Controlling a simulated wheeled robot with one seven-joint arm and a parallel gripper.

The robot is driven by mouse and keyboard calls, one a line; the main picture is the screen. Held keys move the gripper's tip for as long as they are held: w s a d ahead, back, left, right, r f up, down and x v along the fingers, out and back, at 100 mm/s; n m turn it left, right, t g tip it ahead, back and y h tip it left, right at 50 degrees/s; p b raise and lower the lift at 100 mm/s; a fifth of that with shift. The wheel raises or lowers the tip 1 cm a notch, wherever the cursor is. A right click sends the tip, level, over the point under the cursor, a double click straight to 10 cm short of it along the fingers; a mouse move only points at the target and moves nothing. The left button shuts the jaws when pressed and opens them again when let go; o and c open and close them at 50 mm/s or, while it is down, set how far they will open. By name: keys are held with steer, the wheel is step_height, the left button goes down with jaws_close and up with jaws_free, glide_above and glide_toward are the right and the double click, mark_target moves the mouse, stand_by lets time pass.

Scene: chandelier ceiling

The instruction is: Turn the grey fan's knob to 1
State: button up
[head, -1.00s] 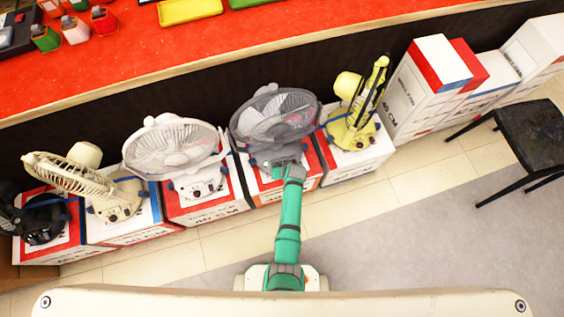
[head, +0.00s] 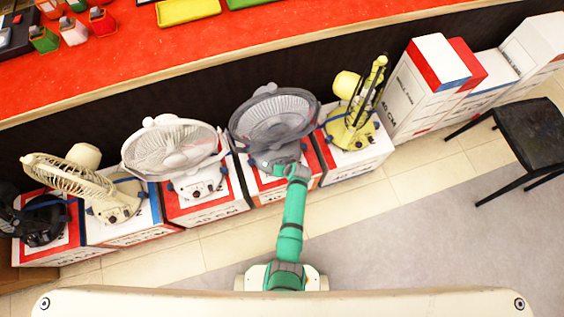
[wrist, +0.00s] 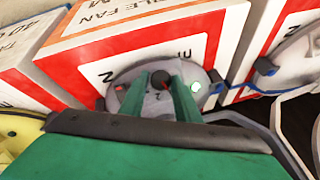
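The grey fan (head: 276,120) stands on a red and white box, second from the right in the row in the head view. My gripper is at its base, and my arm partly hides that spot. In the wrist view the fan's grey round base (wrist: 208,82) carries a dark knob (wrist: 160,79). My gripper (wrist: 161,82) has one finger on each side of the knob, with the tips close to it. I cannot tell whether both tips touch it. A small pale green light or button and a red mark sit on the base.
A white fan (head: 172,150) stands to the left and a yellow fan (head: 352,112) to the right, each on a box. A red counter (head: 250,40) runs behind. A black stool (head: 530,135) stands at the right. The floor in front is free.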

steer(key=shift+o, duration=1.1)
steer(key=shift+r, duration=0.1)
steer(key=v, duration=1)
steer(key=shift+d+r, duration=0.15)
steer(key=shift+r, duration=0.15)
steer(key=shift+s, duration=0.15)
